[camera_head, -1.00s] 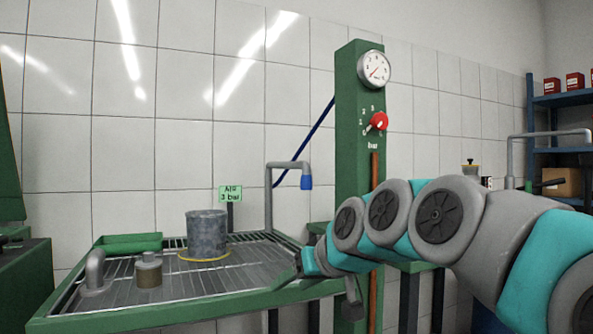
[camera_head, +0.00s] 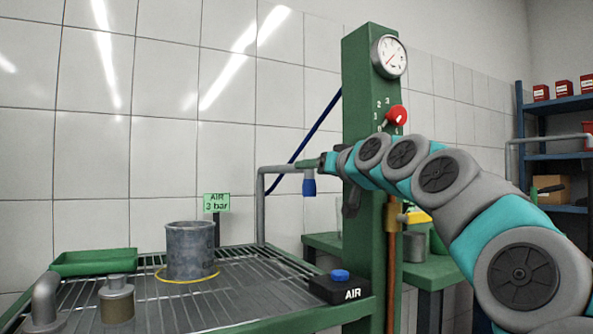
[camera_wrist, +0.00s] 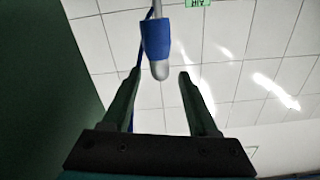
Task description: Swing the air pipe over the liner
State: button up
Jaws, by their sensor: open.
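The air pipe (camera_head: 261,205) is a grey upright with a horizontal arm and a blue-tipped nozzle (camera_head: 309,186) hanging at its end. The nozzle points toward the right side of the bench, away from the liner. The liner (camera_head: 190,250) is a grey cylinder standing upright inside a yellow ring on the grated bench, left of the pipe. My gripper (camera_head: 314,163) is at the pipe's outer end, near the nozzle. In the wrist view my gripper (camera_wrist: 158,85) is open, with the blue nozzle (camera_wrist: 156,40) showing between and beyond its fingers. I cannot tell if they touch.
A green post carries a gauge (camera_head: 389,57) and a red knob (camera_head: 397,115), close behind my arm. A black box with a blue button (camera_head: 340,276) marked AIR sits at the bench's right edge. A green tray (camera_head: 93,262) and small fittings stand at left.

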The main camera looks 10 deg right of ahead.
jog(key=shift+p+x, duration=0.3)
jog(key=shift+x, duration=3.25)
jog(key=shift+f, duration=0.1)
grip_shut()
